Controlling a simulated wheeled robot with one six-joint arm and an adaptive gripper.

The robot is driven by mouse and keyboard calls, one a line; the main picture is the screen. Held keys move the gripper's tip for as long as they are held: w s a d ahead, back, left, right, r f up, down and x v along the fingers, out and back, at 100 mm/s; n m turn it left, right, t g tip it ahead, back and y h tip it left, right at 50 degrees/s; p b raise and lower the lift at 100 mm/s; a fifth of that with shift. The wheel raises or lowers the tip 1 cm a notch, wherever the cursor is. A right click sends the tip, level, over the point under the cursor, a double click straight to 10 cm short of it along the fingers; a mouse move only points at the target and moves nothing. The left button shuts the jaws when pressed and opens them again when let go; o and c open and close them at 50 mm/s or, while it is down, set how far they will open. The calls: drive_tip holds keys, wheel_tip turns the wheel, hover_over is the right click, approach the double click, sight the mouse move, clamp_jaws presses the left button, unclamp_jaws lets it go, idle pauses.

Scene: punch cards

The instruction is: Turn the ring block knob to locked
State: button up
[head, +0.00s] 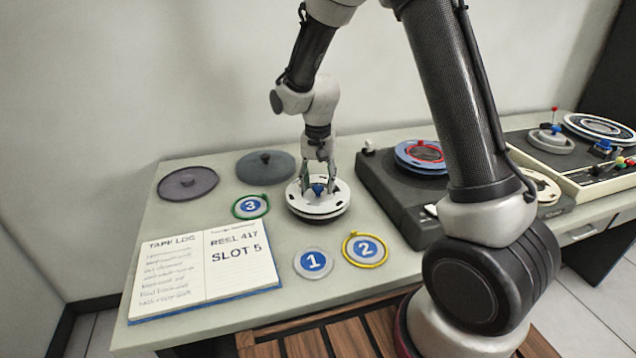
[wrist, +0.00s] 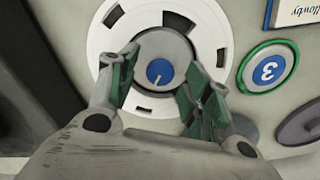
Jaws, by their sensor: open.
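The pointer runs down and slightly left in the wrist view. In the wrist view the open fingers of my gripper (wrist: 164,77) stand on either side of the hub and knob. I cannot tell whether they touch. No locked mark is readable.
An open log book (head: 203,270) lies at the front left. Numbered discs one (head: 313,263), two (head: 366,250) and three (head: 250,206) lie around the block. A dark reel machine (head: 385,195) stands to the right.

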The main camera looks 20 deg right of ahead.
sight(319, 187)
wheel_tip(319, 187, up, 11)
drive_tip(key=shift+r, duration=0.2)
idle(0.3)
drive_tip(key=s+d+r+n+t, duration=0.1)
drive_tip(key=s+d+r, duration=0.2)
drive_tip(key=s+d, duration=0.2)
drive_tip(key=s+d+r+n+t, duration=0.2)
drive_tip(key=s+d+r, duration=0.2)
drive_tip(key=s, duration=0.8)
drive_tip(key=s+d+r+n+t, duration=0.1)
drive_tip(key=s+d+r, duration=0.3)
drive_tip(key=s, duration=0.5)
drive_tip(key=shift+s+d+r+n, duration=0.25)
drive_tip(key=shift+d+n, duration=0.35)
drive_tip(key=shift+d, duration=0.35)
